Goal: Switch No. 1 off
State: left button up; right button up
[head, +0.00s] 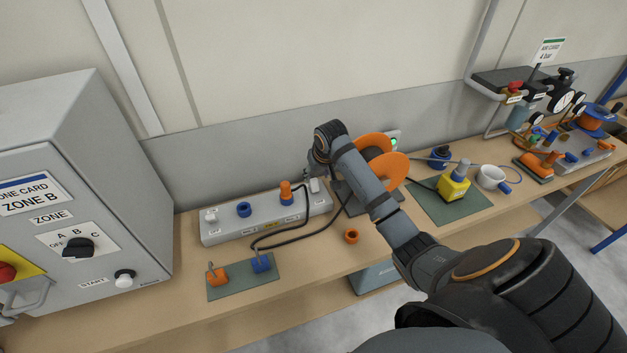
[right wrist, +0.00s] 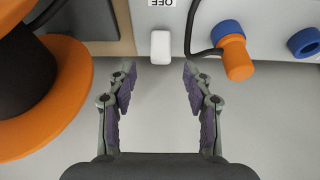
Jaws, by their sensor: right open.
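A grey panel strip (head: 270,217) lies on the workbench against the wall. A white switch (head: 314,186) stands at its right end, and it also shows in the right wrist view (right wrist: 160,47) beside a label reading OFF. I cannot read its number. My right gripper (head: 318,173) is over this end of the strip. In the right wrist view my right gripper (right wrist: 158,80) is open and empty, its fingertips apart on either side of the line to the switch. Another white part (head: 210,215) sits at the strip's left end. My left gripper is not in view.
An orange cable reel (head: 392,166) stands close right of the gripper. An orange plug (head: 286,192) with a black cable and a blue socket (head: 244,209) are on the strip. A green mat (head: 238,289) lies in front. A grey cabinet (head: 85,190) stands left.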

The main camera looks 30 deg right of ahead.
aim_at(314, 181)
jog(key=x, duration=0.4)
jog(key=shift+w, duration=0.25)
jog(key=x, duration=0.2)
jog(key=shift+w+f+p, duration=0.2)
jog(key=shift+f+p, duration=0.1)
jog(key=shift+f, duration=0.35)
jog(key=shift+c, duration=0.8)
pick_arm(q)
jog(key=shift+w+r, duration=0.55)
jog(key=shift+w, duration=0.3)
pick_arm(e)
grip_shut()
